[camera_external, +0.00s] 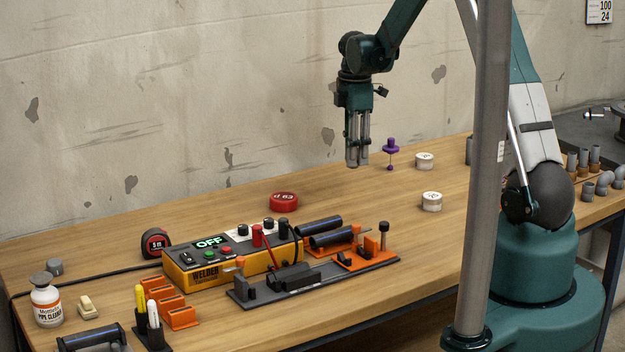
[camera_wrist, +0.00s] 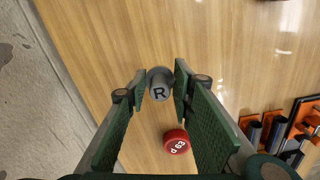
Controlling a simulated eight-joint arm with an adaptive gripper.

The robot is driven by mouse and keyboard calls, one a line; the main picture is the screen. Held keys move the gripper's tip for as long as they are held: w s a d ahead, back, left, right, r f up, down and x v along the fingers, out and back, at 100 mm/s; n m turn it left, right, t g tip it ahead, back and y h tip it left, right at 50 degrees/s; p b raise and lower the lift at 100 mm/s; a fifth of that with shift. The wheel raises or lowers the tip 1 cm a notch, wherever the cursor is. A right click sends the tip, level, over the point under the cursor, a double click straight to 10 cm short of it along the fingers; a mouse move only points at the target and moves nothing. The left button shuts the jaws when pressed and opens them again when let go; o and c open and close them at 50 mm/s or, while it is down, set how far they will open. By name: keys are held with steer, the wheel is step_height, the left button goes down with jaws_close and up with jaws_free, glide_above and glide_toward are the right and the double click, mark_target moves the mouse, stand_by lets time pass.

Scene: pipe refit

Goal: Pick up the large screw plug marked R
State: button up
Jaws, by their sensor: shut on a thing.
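The large screw plug marked R (camera_wrist: 160,86) is a grey round piece with a dark letter R on its face. In the wrist view it sits between the tips of my two green-padded fingers. My gripper (camera_wrist: 160,84) is shut on it, with the R facing the camera. In the outside view my gripper (camera_external: 358,158) points down and appears to be above the back part of the wooden table; the plug is hard to make out there between the fingers.
A red cap marked 63 (camera_external: 284,202) lies on the table (camera_external: 225,225). A purple piece (camera_external: 390,150) and two white caps (camera_external: 425,160) (camera_external: 432,201) are to the right of my gripper. A yellow welder box (camera_external: 215,268) and orange-and-black fixtures (camera_external: 365,257) stand in front. A concrete wall is behind.

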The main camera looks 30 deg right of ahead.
steer(key=shift+r, duration=1.8)
